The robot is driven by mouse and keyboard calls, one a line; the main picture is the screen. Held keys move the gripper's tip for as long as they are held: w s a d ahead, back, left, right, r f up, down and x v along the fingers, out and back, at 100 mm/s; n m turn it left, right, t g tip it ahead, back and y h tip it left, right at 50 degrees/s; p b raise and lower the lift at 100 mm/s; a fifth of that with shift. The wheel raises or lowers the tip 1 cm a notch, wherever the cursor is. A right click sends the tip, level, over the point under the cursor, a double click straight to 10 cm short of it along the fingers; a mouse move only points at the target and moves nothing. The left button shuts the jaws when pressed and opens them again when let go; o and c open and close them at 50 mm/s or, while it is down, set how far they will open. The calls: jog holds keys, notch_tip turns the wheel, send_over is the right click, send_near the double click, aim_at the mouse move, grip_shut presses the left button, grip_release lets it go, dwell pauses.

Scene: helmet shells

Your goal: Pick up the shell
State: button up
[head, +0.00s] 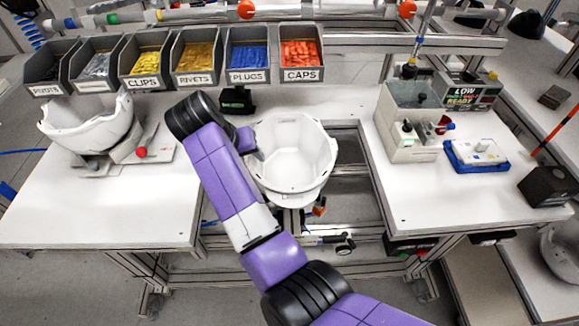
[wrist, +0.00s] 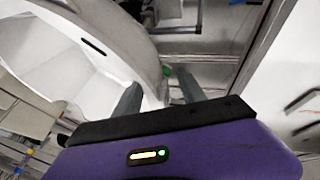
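A white, hollow helmet shell (head: 293,160) sits open side up over the gap in the middle of the bench. Its support underneath is mostly hidden. My gripper is at the shell's left side in the head view, where my purple arm hides most of it. In the wrist view, the shell (wrist: 105,45) fills the upper left. My gripper's two grey fingers (wrist: 158,93) stand apart there. The left finger overlaps the shell's lower edge, and the right finger is clear of it. Part of the shell's edge shows between them; I cannot tell whether either finger touches.
A second white shell (head: 85,128) rests on a fixture at left. Labelled bins (head: 195,62) line the back. A grey box (head: 405,125) and a blue-based device (head: 478,155) stand at right. The front left bench top (head: 95,215) is clear.

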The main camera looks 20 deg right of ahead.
grip_shut()
jog(key=shift+r, duration=0.1)
dwell(1.2)
